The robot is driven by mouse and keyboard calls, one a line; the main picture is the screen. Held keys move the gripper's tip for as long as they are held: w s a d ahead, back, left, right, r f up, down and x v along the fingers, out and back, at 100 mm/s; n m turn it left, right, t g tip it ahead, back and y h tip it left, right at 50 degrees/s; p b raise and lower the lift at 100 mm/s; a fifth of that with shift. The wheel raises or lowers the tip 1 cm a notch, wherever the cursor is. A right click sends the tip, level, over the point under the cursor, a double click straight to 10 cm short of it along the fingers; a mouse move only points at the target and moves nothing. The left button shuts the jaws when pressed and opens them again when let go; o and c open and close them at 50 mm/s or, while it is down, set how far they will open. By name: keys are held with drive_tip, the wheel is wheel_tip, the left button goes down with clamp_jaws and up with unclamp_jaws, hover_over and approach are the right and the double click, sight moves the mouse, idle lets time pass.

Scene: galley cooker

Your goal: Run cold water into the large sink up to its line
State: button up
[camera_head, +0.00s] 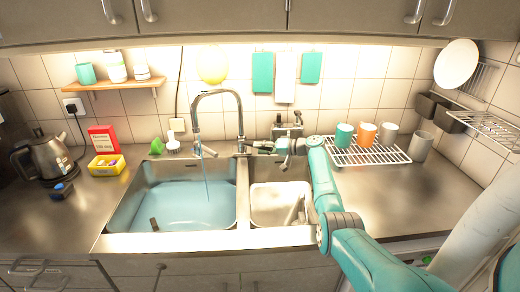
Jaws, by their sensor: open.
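The large sink (128,196) is the left basin, and pale blue water (190,207) covers its floor. A thin blue stream (205,180) falls into it from the spout of the tall arched tap (239,118), which is turned over this basin. I cannot make out the fill line on the sink wall. My gripper (259,146) is open and points left beside the foot of the tap, above the back edge of the sinks. The tap's handle is too small or hidden to tell, and so is any contact with it.
The small sink (269,217) on the right has a grey object inside. My arm crosses its right side. A drying rack (365,155) with several cups stands behind on the right.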

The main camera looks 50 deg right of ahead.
drive_tip(key=shift+w+a, duration=0.15)
drive_tip(key=shift+w, duration=0.2)
clamp_jaws()
